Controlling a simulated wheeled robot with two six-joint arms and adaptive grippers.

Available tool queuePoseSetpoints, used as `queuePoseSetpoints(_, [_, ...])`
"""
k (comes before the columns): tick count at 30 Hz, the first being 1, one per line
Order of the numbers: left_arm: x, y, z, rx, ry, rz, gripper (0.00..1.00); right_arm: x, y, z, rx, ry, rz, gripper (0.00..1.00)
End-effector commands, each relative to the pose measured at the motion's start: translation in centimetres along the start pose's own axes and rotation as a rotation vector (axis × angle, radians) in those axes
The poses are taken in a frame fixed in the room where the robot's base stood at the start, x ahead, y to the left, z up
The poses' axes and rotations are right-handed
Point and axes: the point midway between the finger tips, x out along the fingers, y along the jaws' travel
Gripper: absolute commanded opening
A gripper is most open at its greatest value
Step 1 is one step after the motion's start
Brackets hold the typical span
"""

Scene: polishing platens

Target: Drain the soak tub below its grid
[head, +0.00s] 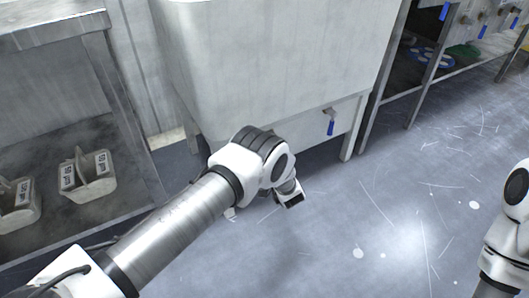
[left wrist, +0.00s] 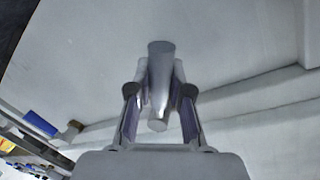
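The soak tub (head: 275,65) is a large pale grey tank on legs, in the middle of the head view. A drain valve with a blue lever (head: 330,127) hangs low on its front. The tub's inside and its grid do not show. My left gripper (head: 291,198) is below and left of that valve, apart from it. In the left wrist view its two fingers (left wrist: 160,105) stand apart. A grey metal cylindrical piece (left wrist: 159,80) shows between them; I cannot tell what it is or whether they touch it. My right arm is at the right edge, its gripper out of view.
A metal bench (head: 50,28) with grey labelled holders (head: 88,178) on its lower shelf stands at left. A rack (head: 435,65) with more blue-handled valves stands at right. The floor (head: 400,220) in front is clear. A blue handle (left wrist: 40,122) shows in the left wrist view.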

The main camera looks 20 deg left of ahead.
Motion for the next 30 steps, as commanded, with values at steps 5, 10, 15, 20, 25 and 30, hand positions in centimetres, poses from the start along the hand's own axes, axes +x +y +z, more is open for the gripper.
queuePoseSetpoints(5, [0.1,0.0,-0.1,-0.001,0.001,-0.001,0.45,0.0,0.0,0.0,0.000,0.000,0.000,0.36])
queuePoseSetpoints(10, [0.0,0.0,0.0,-0.001,0.001,0.000,0.45,0.0,0.0,0.0,0.000,0.000,0.000,0.36])
queuePoseSetpoints(15, [-1.4,0.1,-0.1,0.000,0.001,0.003,0.45,0.0,0.0,0.0,0.000,0.000,0.000,0.36])
queuePoseSetpoints(20, [-4.7,0.1,-0.1,0.002,0.002,0.002,0.45,0.0,0.0,0.0,0.000,0.000,0.000,0.36])
queuePoseSetpoints(25, [-7.1,0.0,-0.1,0.000,0.001,0.000,0.45,0.0,0.0,0.0,0.000,0.000,0.000,0.36])
queuePoseSetpoints(30, [-7.5,0.0,0.0,-0.002,0.001,-0.001,0.45,0.0,0.0,0.0,0.000,0.000,0.000,0.36])
